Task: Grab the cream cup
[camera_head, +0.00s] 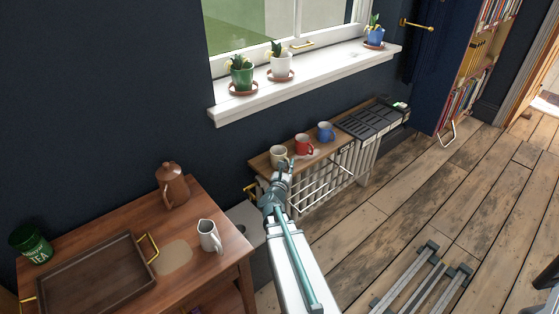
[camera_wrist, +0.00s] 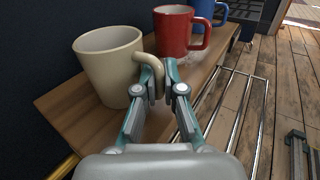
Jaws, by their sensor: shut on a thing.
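The cream cup (camera_head: 278,154) stands at the left end of a wooden shelf above a radiator. In the wrist view the cream cup (camera_wrist: 108,68) is upright on the shelf, with its handle toward my gripper. My gripper (camera_wrist: 160,75) is shut on the cup's handle, one finger on each side of it. In the head view my gripper (camera_head: 283,171) reaches the cup from the front and hides part of it.
A red mug (camera_head: 304,145) and a blue mug (camera_head: 326,132) stand to the right on the wooden shelf (camera_wrist: 75,128). A metal rail (camera_head: 322,187) projects in front. A table (camera_head: 200,268) with a white pitcher (camera_head: 209,236) is at the lower left.

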